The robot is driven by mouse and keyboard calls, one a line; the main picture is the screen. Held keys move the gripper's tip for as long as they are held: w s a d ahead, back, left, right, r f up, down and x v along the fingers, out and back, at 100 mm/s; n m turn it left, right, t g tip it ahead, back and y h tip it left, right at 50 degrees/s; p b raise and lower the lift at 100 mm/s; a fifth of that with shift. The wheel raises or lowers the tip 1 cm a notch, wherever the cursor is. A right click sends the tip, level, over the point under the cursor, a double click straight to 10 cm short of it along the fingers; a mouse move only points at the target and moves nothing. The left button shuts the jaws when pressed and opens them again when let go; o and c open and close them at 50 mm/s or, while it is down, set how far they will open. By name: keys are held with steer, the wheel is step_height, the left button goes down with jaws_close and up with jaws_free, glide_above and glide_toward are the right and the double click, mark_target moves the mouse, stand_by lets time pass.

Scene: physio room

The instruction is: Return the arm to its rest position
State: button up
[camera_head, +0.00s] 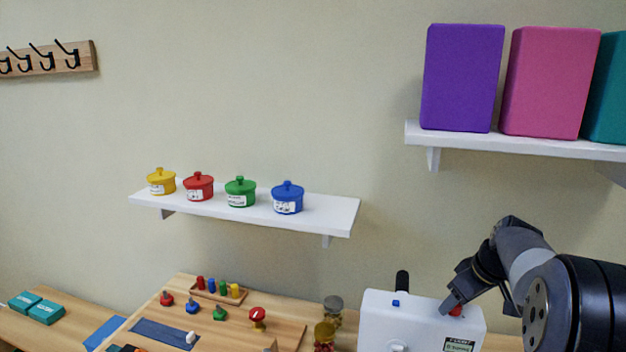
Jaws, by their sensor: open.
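My arm comes in from the right edge in the head view and bends down to the left. My gripper (451,306) is at its end, pointing down at the top right of a white device (420,318). The fingertips overlap a red part (455,311) on the device's top; I cannot tell whether they touch it. Nothing shows held in the gripper, which is open. The lower part of the device is cut off by the frame.
Wooden tables (185,285) hold colored knobbed pieces, a peg rack (217,292) and teal boxes (45,312). A white shelf (330,213) bears several lidded pots. A higher shelf (470,139) with large blocks is above my arm. Wall hooks hang at upper left.

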steer(key=v, duration=1)
steer(key=x, duration=1)
steer(key=shift+w+f, duration=0.1)
steer(key=shift+f, duration=0.1)
steer(key=shift+r+m, duration=0.1)
steer(key=shift+m, duration=0.2)
steer(key=shift+a+r+m+h, duration=0.1)
steer(key=shift+m+h, duration=0.3)
steer(key=shift+m, duration=0.2)
steer(key=m+h+p, duration=0.1)
steer(key=m, duration=0.2)
steer(key=shift+t, duration=0.3)
steer(key=shift+a+m+h, duration=0.15)
steer(key=shift+m+h, duration=0.5)
steer(key=shift+m, duration=1.05)
steer(key=shift+a+m+h, duration=0.1)
steer(key=shift+m+h, duration=0.55)
steer(key=shift+m, duration=1.05)
steer(key=v, duration=1)
steer(key=shift+r, duration=0.3)
steer(key=shift+w, duration=0.2)
